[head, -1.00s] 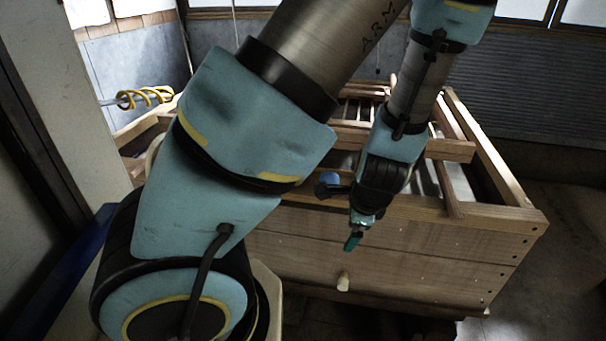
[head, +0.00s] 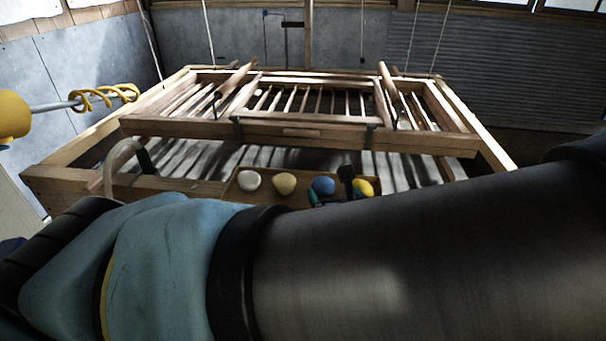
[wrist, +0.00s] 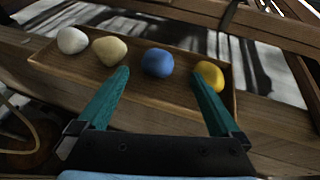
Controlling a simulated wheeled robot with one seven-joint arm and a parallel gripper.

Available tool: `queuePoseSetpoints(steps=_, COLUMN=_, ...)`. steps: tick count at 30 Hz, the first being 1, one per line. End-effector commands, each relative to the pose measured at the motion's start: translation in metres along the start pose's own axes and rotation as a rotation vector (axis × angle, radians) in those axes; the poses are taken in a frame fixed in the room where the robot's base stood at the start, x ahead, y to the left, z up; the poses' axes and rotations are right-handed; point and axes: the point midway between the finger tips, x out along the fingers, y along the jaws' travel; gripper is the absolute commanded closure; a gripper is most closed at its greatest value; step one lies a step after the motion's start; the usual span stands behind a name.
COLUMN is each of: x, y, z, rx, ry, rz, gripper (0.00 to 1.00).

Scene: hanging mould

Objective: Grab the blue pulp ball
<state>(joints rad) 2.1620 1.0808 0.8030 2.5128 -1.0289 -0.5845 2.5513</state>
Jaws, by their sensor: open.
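The blue pulp ball (head: 323,187) sits in a shallow wooden tray, between a cream ball and a yellow ball. In the wrist view the blue ball (wrist: 157,63) lies beyond my gripper (wrist: 160,76), roughly between the lines of its two teal fingers. The fingers are spread wide and hold nothing. The left fingertip is near the cream ball and the right fingertip is near the yellow ball. In the head view my gripper (head: 332,190) shows only in part beside the blue ball, and my arm hides the rest.
The wooden tray (wrist: 180,120) also holds a white ball (wrist: 72,40), a cream ball (wrist: 110,51) and a yellow ball (wrist: 209,75). A wooden mould frame (head: 210,129) with slats hangs behind it over a vat.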

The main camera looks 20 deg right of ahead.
Motion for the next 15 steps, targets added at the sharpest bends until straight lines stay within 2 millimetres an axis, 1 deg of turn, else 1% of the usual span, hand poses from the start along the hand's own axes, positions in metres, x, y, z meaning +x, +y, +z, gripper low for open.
queuePoseSetpoints(steps=1, x=0.010, y=0.002, z=-0.002, rx=0.005, ry=-0.005, rz=0.004, gripper=0.00)
queuePoseSetpoints(steps=6, x=0.028, y=0.001, z=-0.003, rx=0.002, ry=0.000, rz=0.001, gripper=0.00)
queuePoseSetpoints(steps=15, x=0.041, y=0.002, z=-0.003, rx=0.001, ry=0.000, rz=0.003, gripper=0.00)
